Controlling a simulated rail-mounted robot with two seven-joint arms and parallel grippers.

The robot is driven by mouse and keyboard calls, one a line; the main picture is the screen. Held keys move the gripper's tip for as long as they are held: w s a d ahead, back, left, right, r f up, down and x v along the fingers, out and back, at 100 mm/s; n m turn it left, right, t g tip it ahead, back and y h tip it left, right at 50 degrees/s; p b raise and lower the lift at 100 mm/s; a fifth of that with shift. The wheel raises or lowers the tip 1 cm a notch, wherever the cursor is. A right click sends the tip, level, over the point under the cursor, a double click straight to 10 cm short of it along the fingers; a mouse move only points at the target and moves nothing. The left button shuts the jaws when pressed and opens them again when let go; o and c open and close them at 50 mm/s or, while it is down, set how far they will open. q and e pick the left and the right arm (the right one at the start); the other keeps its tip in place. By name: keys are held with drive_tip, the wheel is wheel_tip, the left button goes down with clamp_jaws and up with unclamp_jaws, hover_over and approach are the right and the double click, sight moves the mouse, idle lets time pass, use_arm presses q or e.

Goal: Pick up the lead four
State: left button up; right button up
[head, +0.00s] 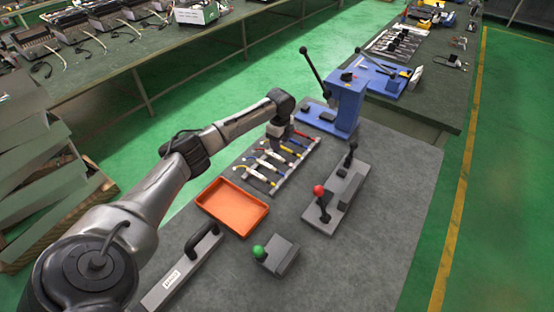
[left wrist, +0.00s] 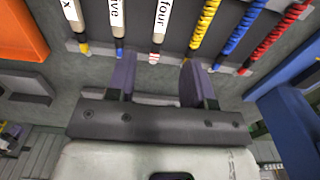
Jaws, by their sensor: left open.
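The lead four (left wrist: 161,28) is a pale tube with the printed word "four" and a red-and-white end, in the left wrist view. It lies in a grey rack (head: 252,183) among other leads. My left gripper (left wrist: 157,78) is open, its two dark fingers apart, with the end of lead four above the gap between them in the picture. Nothing shows between the fingers. In the head view the left gripper (head: 279,134) is over the far end of the rack, and its fingers are hard to make out there. My right gripper is not in view.
Leads labelled "ve" (left wrist: 117,22) and "x" (left wrist: 75,18) lie left of lead four; yellow (left wrist: 202,28), blue and red coiled leads lie right. An orange tray (head: 232,205), a blue press (head: 346,100), a red-knobbed fixture (head: 345,190) and a green-knobbed block (head: 283,257) stand nearby.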

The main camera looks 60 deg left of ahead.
sight(280, 158)
use_arm(q)
drive_tip(key=shift+f+b, duration=0.7)
drive_tip(key=shift+f, duration=3.3)
drive_tip(key=shift+c, duration=0.4)
clamp_jaws()
